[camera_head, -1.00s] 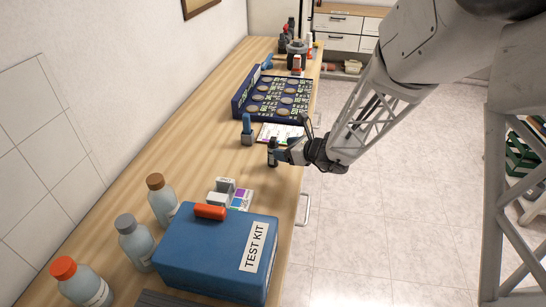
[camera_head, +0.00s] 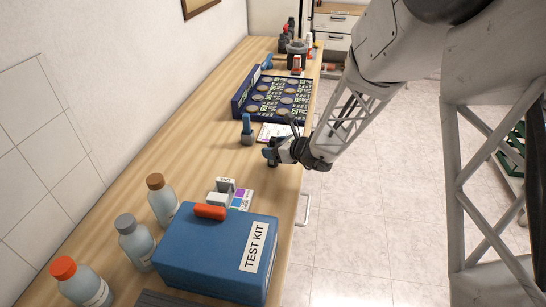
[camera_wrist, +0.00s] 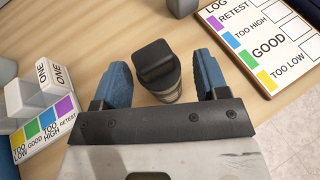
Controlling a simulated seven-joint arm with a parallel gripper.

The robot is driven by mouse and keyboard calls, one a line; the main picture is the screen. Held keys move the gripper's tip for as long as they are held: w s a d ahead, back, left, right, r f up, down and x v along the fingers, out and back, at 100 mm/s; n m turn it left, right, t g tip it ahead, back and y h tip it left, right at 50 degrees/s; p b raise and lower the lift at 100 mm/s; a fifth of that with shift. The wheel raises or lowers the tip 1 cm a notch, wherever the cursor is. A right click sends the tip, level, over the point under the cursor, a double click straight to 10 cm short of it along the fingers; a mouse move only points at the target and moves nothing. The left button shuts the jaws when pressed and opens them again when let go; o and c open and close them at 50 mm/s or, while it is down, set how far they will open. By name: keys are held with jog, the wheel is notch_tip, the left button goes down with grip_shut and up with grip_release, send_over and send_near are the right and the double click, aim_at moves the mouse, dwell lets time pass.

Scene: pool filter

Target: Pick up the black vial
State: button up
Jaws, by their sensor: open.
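The black vial (camera_wrist: 157,72) stands on the wooden counter in the wrist view, with a dark square cap and a see-through lower body. My gripper (camera_wrist: 160,75) is open, with one blue finger on each side of the vial. There is a gap between the vial and each finger, and I cannot tell the exact height of the fingertips. In the head view my gripper (camera_head: 268,154) is over the counter near its right edge; the vial is not clearly seen there.
A log card (camera_wrist: 262,42) lies at the upper right of the wrist view. A white block with color labels (camera_wrist: 42,112) is at the left.

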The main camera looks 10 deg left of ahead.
jog(key=shift+c, duration=0.3)
jog(key=c, duration=0.9)
